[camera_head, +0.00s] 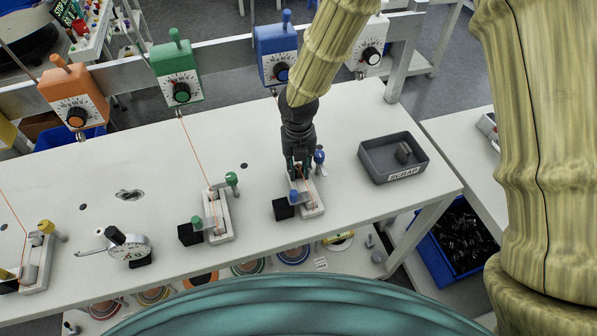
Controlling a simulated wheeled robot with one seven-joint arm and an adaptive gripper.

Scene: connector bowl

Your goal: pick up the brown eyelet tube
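My gripper (300,172) points down over the white fixture (314,207) with blue knobs, right of the table's middle. Its dark fingers are at the fixture's far end, and whether they touch it is unclear. One blue knob (319,156) is just right of the fingers. Another blue part (294,196) is at the near left of the fixture. I cannot make out a brown eyelet tube; the gripper hides part of the fixture. I cannot tell whether the fingers are open or shut, or hold anything.
A grey scrap bin (366,171) holding a grey block is right of my gripper. A similar fixture (219,224) with green knobs stands left. A round dial gauge (130,247) is farther left. Blue (275,41) and green (170,60) tensioner boxes line the back rail.

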